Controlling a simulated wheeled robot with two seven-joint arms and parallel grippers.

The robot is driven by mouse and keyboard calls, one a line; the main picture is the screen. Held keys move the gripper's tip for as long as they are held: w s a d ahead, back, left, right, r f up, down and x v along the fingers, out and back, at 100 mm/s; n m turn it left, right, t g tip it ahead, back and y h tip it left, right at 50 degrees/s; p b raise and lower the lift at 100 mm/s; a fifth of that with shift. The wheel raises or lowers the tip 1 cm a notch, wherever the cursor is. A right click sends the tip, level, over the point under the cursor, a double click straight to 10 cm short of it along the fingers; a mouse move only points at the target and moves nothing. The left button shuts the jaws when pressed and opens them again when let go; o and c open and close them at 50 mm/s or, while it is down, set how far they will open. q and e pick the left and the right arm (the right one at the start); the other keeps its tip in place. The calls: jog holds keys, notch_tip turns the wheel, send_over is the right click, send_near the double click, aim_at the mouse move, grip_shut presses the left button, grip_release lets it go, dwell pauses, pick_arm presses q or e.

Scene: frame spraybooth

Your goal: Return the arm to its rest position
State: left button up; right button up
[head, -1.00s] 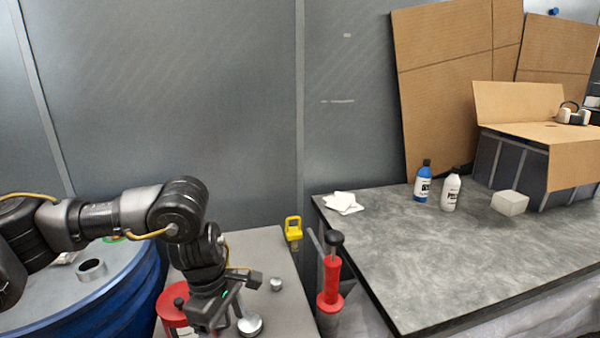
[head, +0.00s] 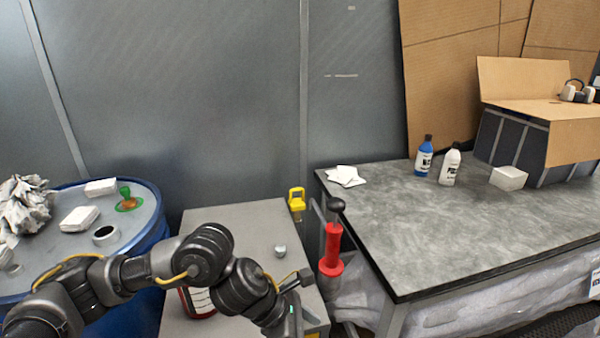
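My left arm comes in from the lower left and reaches over the low grey cabinet (head: 245,222). Its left gripper (head: 300,282) is at the bottom of the head view, over the cabinet's front part. Only part of the gripper shows, and I cannot tell whether its fingers are open or shut. A red container with a white label (head: 197,301) stands on the cabinet, partly hidden behind the arm. A small silver knob-like piece (head: 280,251) sits on the cabinet top, behind the gripper. My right gripper is not in view.
A blue drum (head: 152,240) at left bears white boxes, a ring and crumpled cloth. A red-handled tool (head: 332,248) stands between cabinet and grey table (head: 440,230). The table holds a blue bottle (head: 424,158), a white bottle (head: 450,166), a white block (head: 509,178) and a cardboard-topped crate (head: 520,138).

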pick_arm(q)
jog(key=d+r+n+t+h, duration=0.3)
jog(key=d+n+t+h, duration=0.25)
jog(key=n, duration=0.95)
jog(key=a+f+n+t+y, duration=0.65)
jog(key=a+n, duration=0.65)
jog(key=n, duration=0.7)
jog(key=s+a+f+n+g+y, duration=0.3)
jog(key=s+a+f+n+g, duration=0.1)
jog(key=s+a+f+n, duration=0.4)
jog(key=s+a+f+n+g+y, duration=0.4)
jog(key=s+a+f+n, duration=0.25)
jog(key=s+a, duration=0.4)
notch_tip(320, 180, down, 25)
jog(key=s+n+g, duration=0.1)
jog(key=g, duration=0.1)
jog(key=s+a+f, duration=0.2)
jog(key=s+f, duration=0.6)
jog(key=s+a+f+g, duration=0.1)
jog(key=s+f, duration=0.7)
jog(key=shift+s+a+f, duration=0.35)
